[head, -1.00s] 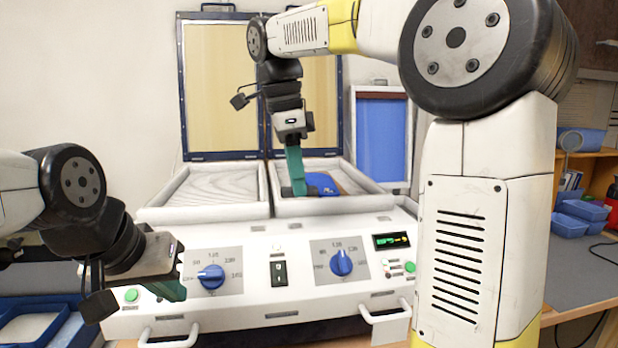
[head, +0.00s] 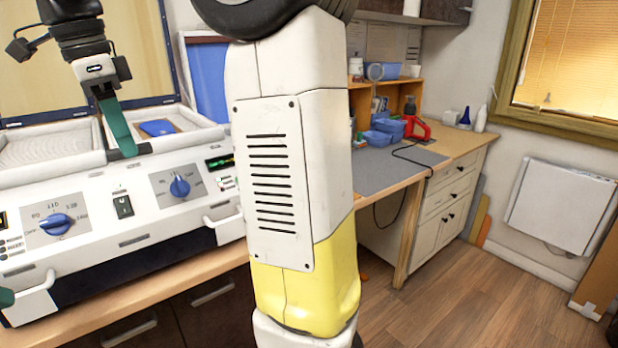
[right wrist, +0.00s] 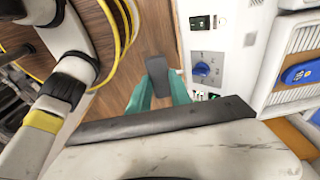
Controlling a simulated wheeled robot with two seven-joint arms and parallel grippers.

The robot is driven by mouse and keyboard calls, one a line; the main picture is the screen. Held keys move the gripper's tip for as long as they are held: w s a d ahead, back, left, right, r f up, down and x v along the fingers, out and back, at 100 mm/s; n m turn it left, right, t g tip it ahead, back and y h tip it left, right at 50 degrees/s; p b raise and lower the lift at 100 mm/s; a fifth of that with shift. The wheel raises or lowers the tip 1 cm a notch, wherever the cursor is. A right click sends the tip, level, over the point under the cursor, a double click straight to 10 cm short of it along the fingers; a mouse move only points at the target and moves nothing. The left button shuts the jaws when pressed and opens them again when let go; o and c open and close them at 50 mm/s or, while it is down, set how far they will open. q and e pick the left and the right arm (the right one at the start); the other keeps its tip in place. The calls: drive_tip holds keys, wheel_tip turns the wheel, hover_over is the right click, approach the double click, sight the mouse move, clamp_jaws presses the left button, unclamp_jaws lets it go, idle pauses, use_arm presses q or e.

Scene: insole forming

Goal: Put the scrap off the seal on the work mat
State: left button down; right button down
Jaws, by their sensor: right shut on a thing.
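My right gripper (head: 127,150) points down in front of the forming machine's right bay, near its front rim. In the right wrist view its teal fingers (right wrist: 158,92) are shut on a flat dark grey piece, the scrap (right wrist: 157,70), held out over the floor and beside the machine's front panel. The grey work mat (head: 385,168) lies flat on the bench to the right, beyond my right arm. Only a teal tip of my left gripper (head: 6,297) shows at the left edge; its jaw state is unclear.
A blue pad (head: 157,127) lies in the machine's right bay (head: 205,132). Blue bins (head: 383,130), a red tool (head: 415,127) and a black cable stand at the mat's back and right side. The front of the mat looks clear. A floor gap separates mat bench and cabinet.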

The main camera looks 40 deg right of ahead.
drive_tip(key=shift+s+d+f+n, duration=0.15)
drive_tip(key=shift+f+n, duration=0.05)
drive_tip(key=shift+f, duration=0.55)
drive_tip(key=shift+s+d+f+n, duration=0.15)
drive_tip(key=shift+f+n, duration=0.05)
drive_tip(key=shift+f, duration=0.5)
drive_tip(key=w+d+f+n, duration=0.1)
drive_tip(key=d+f+n, duration=0.2)
drive_tip(key=f, duration=1.4)
drive_tip(key=d+f+n+t+y, duration=0.1)
drive_tip(key=d+f+n, duration=0.2)
drive_tip(key=f+n, duration=0.5)
drive_tip(key=w+d+f+n, duration=0.1)
drive_tip(key=d+f+n, duration=0.2)
drive_tip(key=f, duration=2.4)
drive_tip(key=n, duration=0.2)
drive_tip(key=shift+w+d+f+n+t+y, duration=0.15)
drive_tip(key=shift+w+f+n+t+y, duration=0.15)
drive_tip(key=shift+n+t+y, duration=0.1)
